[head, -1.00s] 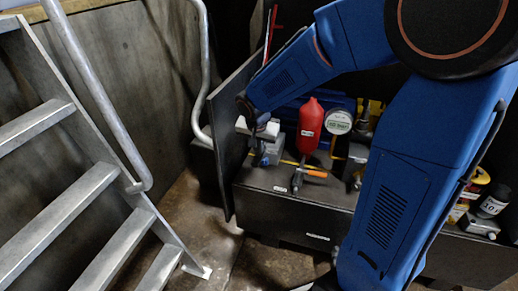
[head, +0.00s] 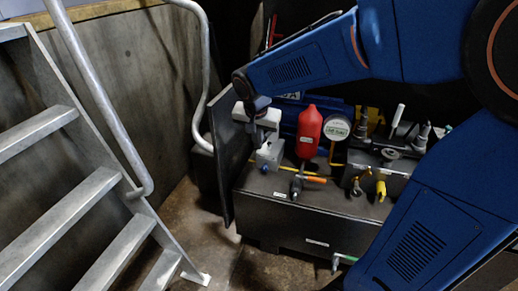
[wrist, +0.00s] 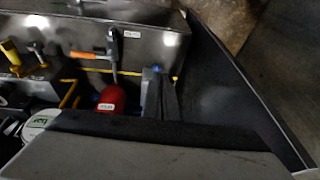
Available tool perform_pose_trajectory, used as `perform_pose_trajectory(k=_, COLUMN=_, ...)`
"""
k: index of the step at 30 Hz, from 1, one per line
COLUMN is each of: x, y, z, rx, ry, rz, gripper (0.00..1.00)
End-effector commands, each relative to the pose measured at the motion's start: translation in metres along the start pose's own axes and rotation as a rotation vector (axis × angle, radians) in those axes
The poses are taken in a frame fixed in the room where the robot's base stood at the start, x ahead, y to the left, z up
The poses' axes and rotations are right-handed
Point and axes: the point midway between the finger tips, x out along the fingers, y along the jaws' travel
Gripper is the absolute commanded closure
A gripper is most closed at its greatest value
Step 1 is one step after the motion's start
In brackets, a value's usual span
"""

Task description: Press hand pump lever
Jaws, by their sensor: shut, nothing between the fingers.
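My gripper (head: 262,124) is in the head view, pointing down at the left end of the dark cabinet; its fingers look closed and empty. Just below it is a grey block (head: 269,156) with a blue fitting, perhaps the hand pump. Whether the gripper touches it, I cannot tell. The block also shows in the wrist view (wrist: 160,92), above a large pale surface that covers the bottom of that view. A thin red bar (head: 272,32) stands behind my arm, its lower part hidden. I cannot tell whether it is the pump lever.
A red bottle (head: 310,132) and a round gauge (head: 337,127) stand right of the block. An orange-handled lever (head: 310,179) is in front. Valves and yellow fittings (head: 381,190) lie further right. A dark upright panel (head: 228,160) borders the left; metal stairs (head: 75,190) stand beyond.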

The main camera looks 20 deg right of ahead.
Motion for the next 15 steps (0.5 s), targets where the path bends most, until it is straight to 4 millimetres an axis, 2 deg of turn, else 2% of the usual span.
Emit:
perform_pose_trajectory(k=3, x=-0.017, y=-0.001, z=0.005, rx=-0.002, ry=0.002, rz=-0.003, gripper=1.0)
perform_pose_trajectory(k=6, x=-0.026, y=-0.001, z=0.007, rx=-0.001, ry=0.002, rz=-0.002, gripper=1.0)
perform_pose_trajectory(k=15, x=-0.032, y=-0.001, z=0.009, rx=0.001, ry=0.002, rz=-0.002, gripper=1.0)
